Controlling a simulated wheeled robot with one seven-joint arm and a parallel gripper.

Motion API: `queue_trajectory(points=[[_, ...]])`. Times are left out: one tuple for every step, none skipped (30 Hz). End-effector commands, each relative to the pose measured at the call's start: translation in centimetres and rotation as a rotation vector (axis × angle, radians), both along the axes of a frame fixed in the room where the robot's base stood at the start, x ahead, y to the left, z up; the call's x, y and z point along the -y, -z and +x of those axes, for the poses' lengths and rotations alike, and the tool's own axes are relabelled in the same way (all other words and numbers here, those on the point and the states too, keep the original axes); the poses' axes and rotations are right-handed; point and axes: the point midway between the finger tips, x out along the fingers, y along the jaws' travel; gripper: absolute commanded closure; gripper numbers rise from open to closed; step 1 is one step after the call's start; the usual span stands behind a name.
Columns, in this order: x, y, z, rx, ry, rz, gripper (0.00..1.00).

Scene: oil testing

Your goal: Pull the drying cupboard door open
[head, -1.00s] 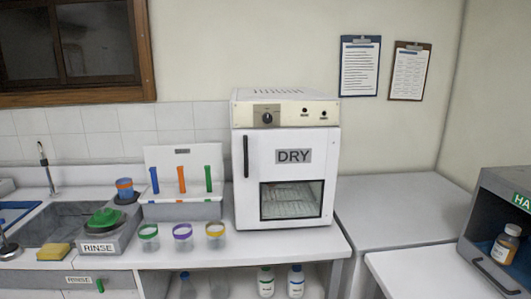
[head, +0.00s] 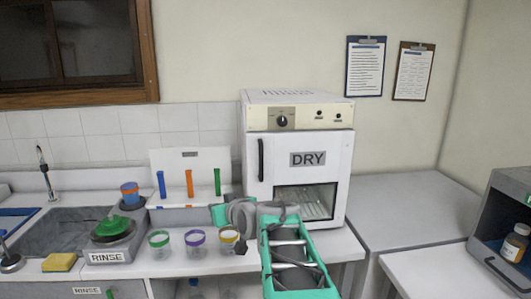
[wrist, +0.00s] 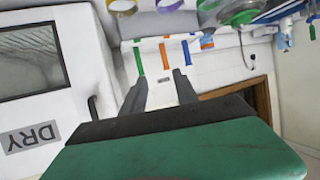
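The drying cupboard (head: 297,155) is a white box with a cream control panel, standing on the counter. Its door (head: 335,170) is closed, with a DRY label and a window that my arm partly covers. A dark vertical handle (head: 261,160) is at the door's left edge; in the wrist view the handle (wrist: 93,107) shows left of my fingers, apart from them. My gripper (wrist: 157,78) is open, with nothing between its two dark fingers. In the head view my gripper's green body (head: 219,214) is low in front of the cupboard's left side; its fingers are not clear there.
Cups with green, purple and yellow rims (head: 195,242) stand just left of my arm. A white rack (head: 167,180) with coloured strips is behind them. The sink (head: 55,232) and RINSE stand (head: 110,257) are farther left. The right counter (head: 400,200) is clear.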

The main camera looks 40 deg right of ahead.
Motion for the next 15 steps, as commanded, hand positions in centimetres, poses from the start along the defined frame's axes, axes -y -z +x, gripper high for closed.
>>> queue_trajectory(points=[[5.4,-2.7,-0.1,0.104,0.066,-0.03,0.64],[7.8,-4.2,-0.3,0.164,0.092,-0.05,0.64],[10.5,-6.0,-0.8,0.233,0.123,-0.075,0.64],[12.1,-6.9,-1.2,0.272,0.141,-0.09,0.64],[13.3,-7.8,-1.6,0.307,0.156,-0.104,0.64],[14.5,-8.6,-2.0,0.338,0.171,-0.117,0.64],[15.1,-9.1,-2.2,0.354,0.178,-0.123,0.64],[15.4,-9.4,-2.2,0.366,0.18,-0.128,0.64],[15.7,-9.6,-1.9,0.371,0.182,-0.13,0.64],[15.9,-9.7,-1.6,0.373,0.182,-0.131,0.64],[16.0,-9.8,-1.2,0.373,0.181,-0.13,0.64],[16.2,-9.7,-0.5,0.371,0.181,-0.13,0.64],[16.4,-9.8,0.1,0.371,0.18,-0.129,0.64],[16.6,-9.8,0.7,0.371,0.18,-0.129,0.64],[17.0,-9.8,1.4,0.37,0.181,-0.131,0.64]])
